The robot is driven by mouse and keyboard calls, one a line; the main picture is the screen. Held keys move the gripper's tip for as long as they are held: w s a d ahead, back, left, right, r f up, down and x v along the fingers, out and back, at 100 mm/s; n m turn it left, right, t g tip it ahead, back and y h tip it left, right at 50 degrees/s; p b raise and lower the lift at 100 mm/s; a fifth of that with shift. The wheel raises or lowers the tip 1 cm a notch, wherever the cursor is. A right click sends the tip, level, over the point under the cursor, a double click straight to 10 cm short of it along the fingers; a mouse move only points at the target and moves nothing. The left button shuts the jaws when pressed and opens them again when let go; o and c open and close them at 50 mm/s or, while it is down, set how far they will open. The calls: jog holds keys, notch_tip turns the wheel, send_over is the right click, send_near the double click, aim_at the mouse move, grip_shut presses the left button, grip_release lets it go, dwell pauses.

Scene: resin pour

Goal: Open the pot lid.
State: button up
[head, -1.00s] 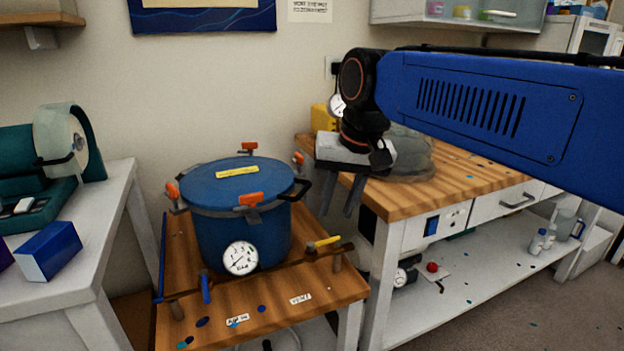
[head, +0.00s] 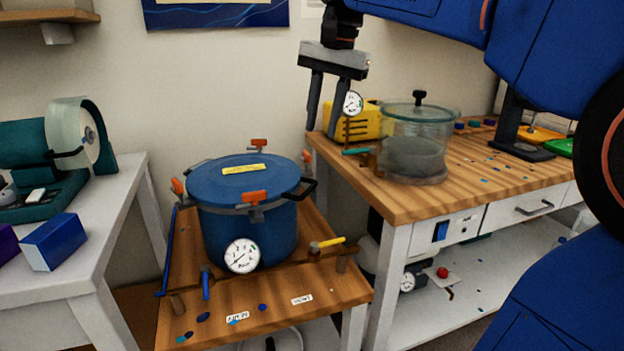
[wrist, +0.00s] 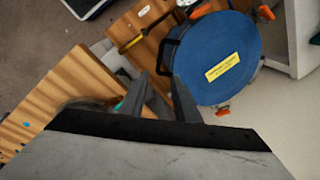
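The blue pot (head: 262,232) stands on a small wooden-topped stand. Its blue lid (head: 215,185) lies flat on it, with a yellow label (head: 244,169) and orange clamps (head: 255,197) around the rim. A black handle (head: 305,189) sticks out at the right of the lid. My gripper (head: 324,133) hangs fingers down, above and to the right of the pot, apart from it, open and empty. In the wrist view the lid (wrist: 205,49) shows beyond the fingertips (wrist: 160,85), its black handle (wrist: 167,56) close to them in the picture.
A glass chamber (head: 415,130) with a gauge and a yellow box (head: 352,120) stand on the right workbench (head: 475,178). A white table (head: 120,190) at left holds a teal machine (head: 40,160) and a blue box (head: 54,242). A round gauge (head: 242,256) and valve levers front the pot.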

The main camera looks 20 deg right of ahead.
aim_at(309, 188)
jog(key=f, duration=0.4)
jog(key=w+a+f, duration=0.1)
jog(key=f, duration=0.4)
jog(key=a+f, duration=0.1)
jog(key=f, duration=0.4)
jog(key=shift+w+f, duration=0.15)
jog(key=shift+w, duration=0.25)
grip_shut()
